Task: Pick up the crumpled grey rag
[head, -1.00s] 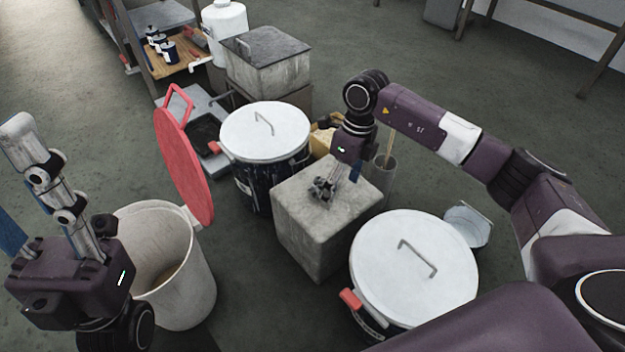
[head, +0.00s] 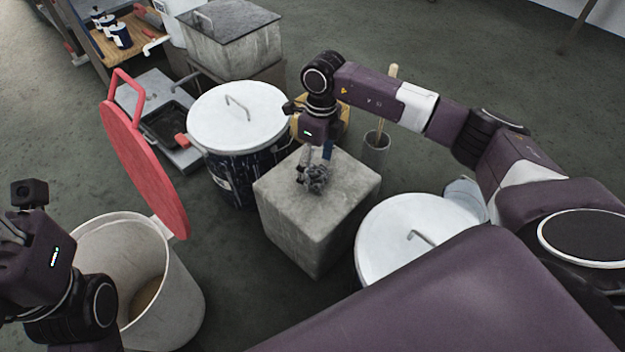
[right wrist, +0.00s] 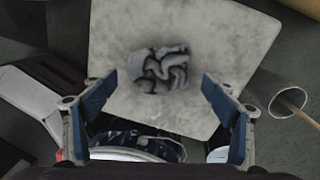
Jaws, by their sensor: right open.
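The crumpled grey rag (head: 318,178) lies on top of a grey concrete-like block (head: 318,238) in the head view. In the right wrist view the rag (right wrist: 160,70) lies ahead of the fingertips, roughly centred between them. My right gripper (right wrist: 160,93) is open and empty, with a blue pad on each side, and does not touch the rag there. In the head view my right gripper (head: 314,160) hangs over the block, close to the rag. My left gripper is at the left edge of the head view, where its fingers are cut off.
White-lidded drums stand left (head: 238,112) and right (head: 410,235) of the block. An open pale bin (head: 185,290) with a raised red lid (head: 145,165) is at left.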

